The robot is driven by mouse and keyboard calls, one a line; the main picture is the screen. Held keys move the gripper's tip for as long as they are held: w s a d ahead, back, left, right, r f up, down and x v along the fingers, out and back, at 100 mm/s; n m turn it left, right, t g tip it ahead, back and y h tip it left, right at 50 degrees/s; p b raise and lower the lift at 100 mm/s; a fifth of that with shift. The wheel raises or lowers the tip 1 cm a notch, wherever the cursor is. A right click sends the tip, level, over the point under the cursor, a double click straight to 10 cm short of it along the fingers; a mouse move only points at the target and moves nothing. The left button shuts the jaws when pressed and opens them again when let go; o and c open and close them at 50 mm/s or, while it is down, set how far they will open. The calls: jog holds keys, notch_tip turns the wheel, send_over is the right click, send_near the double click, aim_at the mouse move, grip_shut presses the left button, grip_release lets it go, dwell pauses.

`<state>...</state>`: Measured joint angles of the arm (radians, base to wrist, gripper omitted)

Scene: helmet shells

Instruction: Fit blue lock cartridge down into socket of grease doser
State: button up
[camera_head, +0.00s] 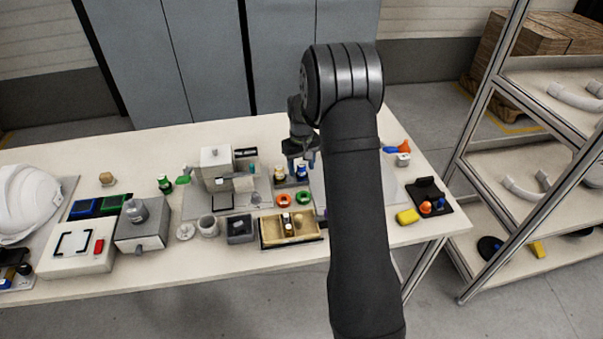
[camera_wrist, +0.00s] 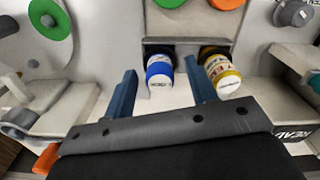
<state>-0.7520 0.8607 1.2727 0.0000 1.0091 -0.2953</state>
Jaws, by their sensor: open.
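The blue lock cartridge (camera_head: 302,173), a small cylinder with a white band, stands in a small grey rack (camera_head: 291,184) near the middle of the table. In the wrist view the blue cartridge (camera_wrist: 160,72) shows between my finger ends, with no clear grip on it. A similar yellow-banded cartridge (camera_wrist: 222,76) is beside it, outside my right finger. My gripper (camera_head: 301,160) is open, pointing down over the rack; its spread blue fingers show in the wrist view (camera_wrist: 160,80). The grey-white machine (camera_head: 216,163) left of the rack looks like the grease doser; its socket cannot be made out.
An orange ring (camera_head: 284,200) and a green ring (camera_head: 303,198) lie in front of the rack. A wooden tray (camera_head: 268,243) stands nearer the front edge. A yellow block (camera_head: 408,216) and black holder (camera_head: 430,194) are at right. My arm hides part of the table.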

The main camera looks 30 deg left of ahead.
jog(key=shift+f, duration=0.35)
jog(key=c, duration=1.1)
jog(key=shift+r, duration=0.2)
